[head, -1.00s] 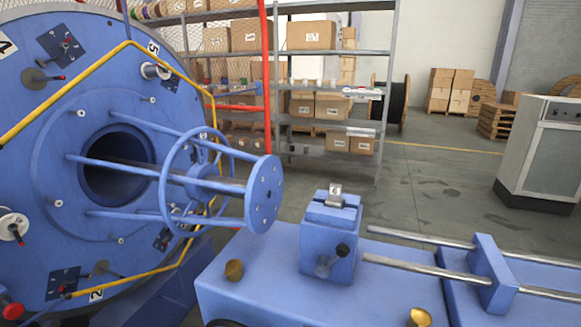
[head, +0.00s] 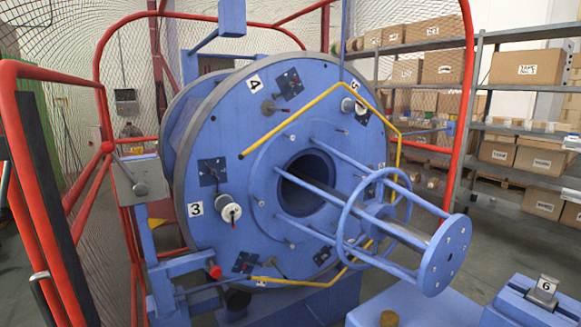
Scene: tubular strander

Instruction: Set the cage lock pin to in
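The blue strander cage (head: 262,135) stands in the middle, its round front plate marked with numbers such as 3, 4 and 5. A red knob (head: 215,271) sits at the cage's lower left edge, by a blue bracket (head: 180,268). It may be the cage lock pin, but I see no label on it. I cannot tell from here whether it is in or out. Neither of my grippers is in view.
A red tubular guard frame (head: 100,215) with mesh stands at the left. A grey box with a lever (head: 140,186) is mounted beside it. A blue spoked guide (head: 440,255) juts out in front. A blue block marked 6 (head: 540,305) is at lower right, shelves (head: 500,95) behind.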

